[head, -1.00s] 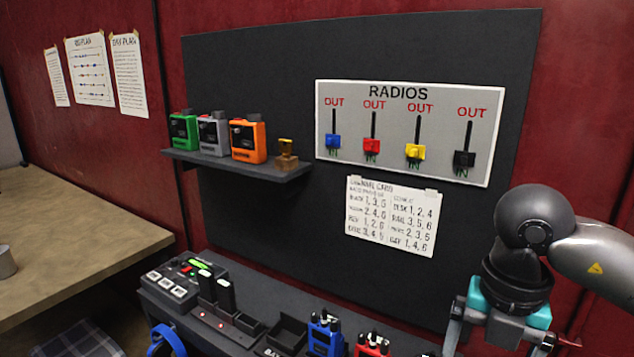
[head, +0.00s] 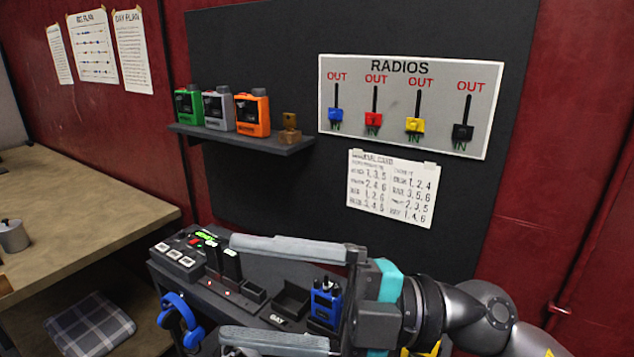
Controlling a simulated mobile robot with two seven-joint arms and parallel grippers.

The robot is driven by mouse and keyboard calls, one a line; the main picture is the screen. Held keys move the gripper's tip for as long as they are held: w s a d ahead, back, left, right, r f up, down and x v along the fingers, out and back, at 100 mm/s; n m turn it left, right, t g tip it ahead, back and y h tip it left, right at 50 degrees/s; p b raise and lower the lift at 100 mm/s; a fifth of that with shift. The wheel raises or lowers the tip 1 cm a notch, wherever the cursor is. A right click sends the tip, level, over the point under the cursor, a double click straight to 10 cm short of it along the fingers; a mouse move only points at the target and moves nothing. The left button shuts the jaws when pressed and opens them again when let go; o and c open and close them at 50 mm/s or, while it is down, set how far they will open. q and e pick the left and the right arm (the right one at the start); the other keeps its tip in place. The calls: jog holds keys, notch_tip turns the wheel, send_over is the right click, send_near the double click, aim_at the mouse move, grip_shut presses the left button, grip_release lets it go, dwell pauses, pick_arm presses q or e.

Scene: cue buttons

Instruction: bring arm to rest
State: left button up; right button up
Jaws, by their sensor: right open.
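My right arm (head: 485,312) comes in from the right, and its gripper (head: 232,290) points left across the lower part of the head view. Its two long grey fingers are wide apart. A blue radio (head: 325,305) shows between the fingers near the palm, on the dark lower bench; I see no finger touching it. The gripper hides part of that bench, including where the red radio stood. My left gripper is not in view.
The lower bench carries a button console (head: 182,258) and black handsets (head: 232,263); blue headphones (head: 180,318) hang at its front. A wall shelf (head: 243,142) holds green, grey and orange devices. The RADIOS panel (head: 480,95) has several coloured sliders. A wooden table (head: 85,215) stands left.

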jog(key=w+d+r+m+t+h, duration=0.2)
jog(key=w+d+m+t+h, duration=0.6)
jog(key=m+t, duration=1.1)
jog(key=w+d+f+m+g+h, duration=0.1)
jog(key=w+d+f+m+h, duration=0.1)
jog(key=d+f+m+h, duration=0.45)
jog(key=w+d+f+m+g+h, duration=0.15)
jog(key=d+f+m+h, duration=0.25)
jog(key=f, duration=0.5)
jog(key=s+d+f+g+h, duration=0.1)
jog(key=s+d+f+g, duration=0.2)
jog(key=s+f+g, duration=1.4)
jog(key=s+f+t+b, duration=0.1)
jog(key=s+f+b, duration=0.15)
jog(key=f, duration=1.25)
jog(key=s+f+t+b, duration=0.1)
jog(key=s+f+t, duration=0.15)
jog(key=f, duration=1.25)
pick_arm(q)
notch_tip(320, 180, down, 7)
jog(key=b, duration=0.3)
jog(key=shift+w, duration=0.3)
pick_arm(e)
jog(key=s+d+f+g, duration=0.2)
jog(key=s+f, duration=1.3)
jog(key=f, duration=0.2)
jog(key=shift+s+d, duration=0.25)
jog(key=shift+s, duration=0.15)
